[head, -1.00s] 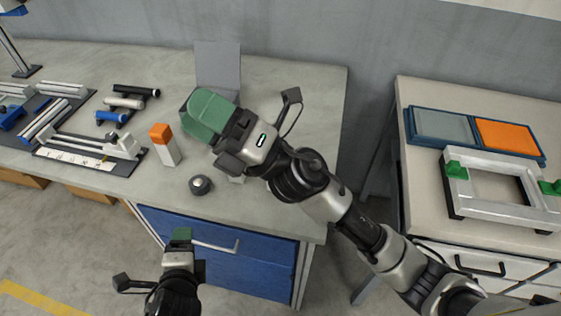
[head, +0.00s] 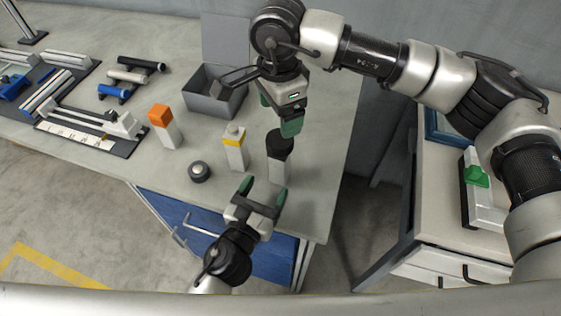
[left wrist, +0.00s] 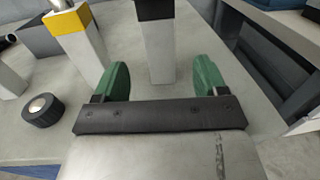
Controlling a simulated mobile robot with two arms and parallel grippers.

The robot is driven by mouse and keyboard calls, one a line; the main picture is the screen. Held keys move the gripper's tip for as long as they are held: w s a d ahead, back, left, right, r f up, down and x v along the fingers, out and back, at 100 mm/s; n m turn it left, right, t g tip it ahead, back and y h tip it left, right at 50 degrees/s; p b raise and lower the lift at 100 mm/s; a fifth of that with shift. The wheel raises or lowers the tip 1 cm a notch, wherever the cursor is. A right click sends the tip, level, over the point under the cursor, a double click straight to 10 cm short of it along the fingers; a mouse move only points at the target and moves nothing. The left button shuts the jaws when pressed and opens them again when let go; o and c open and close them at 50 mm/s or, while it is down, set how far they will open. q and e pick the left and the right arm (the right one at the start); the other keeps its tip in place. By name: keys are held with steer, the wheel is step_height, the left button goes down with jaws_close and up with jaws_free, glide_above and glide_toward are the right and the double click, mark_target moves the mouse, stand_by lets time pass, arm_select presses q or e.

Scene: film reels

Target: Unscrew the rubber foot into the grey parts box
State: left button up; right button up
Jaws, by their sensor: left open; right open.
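A pale upright post (head: 276,172) with a black top, apparently the rubber foot (head: 279,146), stands near the bench's right end. My right gripper (head: 290,126) is open and points down at the black top; whether it touches is unclear. My left gripper (head: 264,194) is open at the front of the post. In the left wrist view, the post (left wrist: 160,52) stands upright between the open left fingers (left wrist: 160,82), apart from both, with the black foot (left wrist: 155,10) cut off by the top edge. The grey parts box (head: 212,104) stands open behind, its lid raised.
A yellow-banded post (head: 235,152) stands close left of the black-topped one. An orange-topped post (head: 166,128) and a round black piece with a metal centre (head: 199,172) are further left. Rollers (head: 128,77) and rail fixtures (head: 85,130) fill the left bench.

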mark_target(276, 168)
arm_select(q)
steer(key=x, duration=0.9)
